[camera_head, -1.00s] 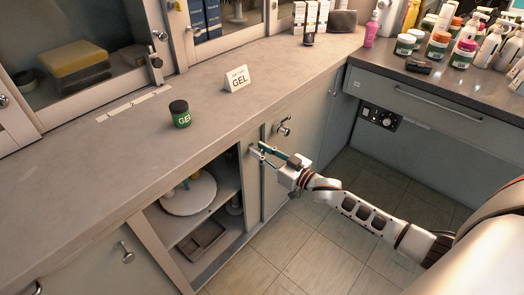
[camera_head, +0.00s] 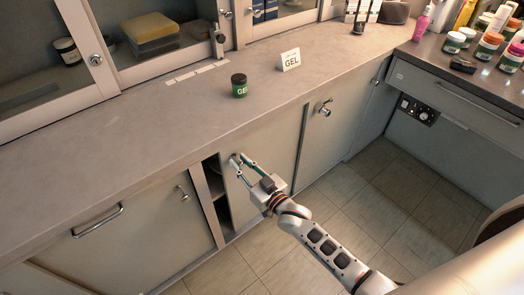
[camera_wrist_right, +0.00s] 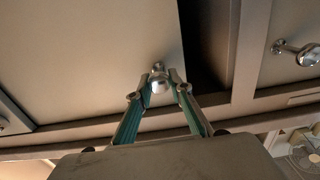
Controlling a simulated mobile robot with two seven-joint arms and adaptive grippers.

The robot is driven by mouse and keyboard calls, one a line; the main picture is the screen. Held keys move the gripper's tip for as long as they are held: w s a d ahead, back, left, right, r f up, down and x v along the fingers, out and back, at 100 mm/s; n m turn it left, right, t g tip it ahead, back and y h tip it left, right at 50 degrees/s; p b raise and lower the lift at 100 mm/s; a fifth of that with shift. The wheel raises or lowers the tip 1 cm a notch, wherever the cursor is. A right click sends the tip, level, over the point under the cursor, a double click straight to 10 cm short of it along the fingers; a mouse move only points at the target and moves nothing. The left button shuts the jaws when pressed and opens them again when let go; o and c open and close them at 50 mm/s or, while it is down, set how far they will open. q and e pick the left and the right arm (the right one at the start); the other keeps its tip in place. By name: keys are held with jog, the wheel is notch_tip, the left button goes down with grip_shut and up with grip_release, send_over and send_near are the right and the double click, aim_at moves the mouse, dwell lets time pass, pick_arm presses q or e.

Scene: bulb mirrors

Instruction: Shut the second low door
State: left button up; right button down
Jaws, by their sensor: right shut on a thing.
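The second low door (camera_head: 270,145) is a grey panel under the counter, nearly closed, with a dark narrow gap (camera_head: 213,185) along its left edge. My right gripper (camera_head: 238,162) is shut on the round metal knob of this door, near its upper left corner. In the right wrist view the fingertips (camera_wrist_right: 161,80) close around the knob (camera_wrist_right: 158,85), with the door panel (camera_wrist_right: 90,60) behind and the dark gap to the right. My left gripper is not in view.
Neighbouring low doors with knobs stand at left (camera_head: 150,235) and right (camera_head: 335,125); both look closed. On the counter (camera_head: 130,150) stand a green gel jar (camera_head: 239,86) and a GEL sign (camera_head: 290,60). The tiled floor (camera_head: 310,190) beside my arm is clear.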

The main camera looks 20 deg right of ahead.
jog(key=s+a, duration=0.2)
jog(key=a, duration=0.4)
jog(key=shift+s+a, duration=0.25)
jog(key=shift+a, duration=0.15)
jog(key=c, duration=1.8)
grip_release()
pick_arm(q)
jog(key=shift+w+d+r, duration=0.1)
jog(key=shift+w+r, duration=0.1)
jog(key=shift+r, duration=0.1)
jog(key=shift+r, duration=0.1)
pick_arm(e)
jog(key=shift+d, duration=0.1)
jog(key=v, duration=1.2)
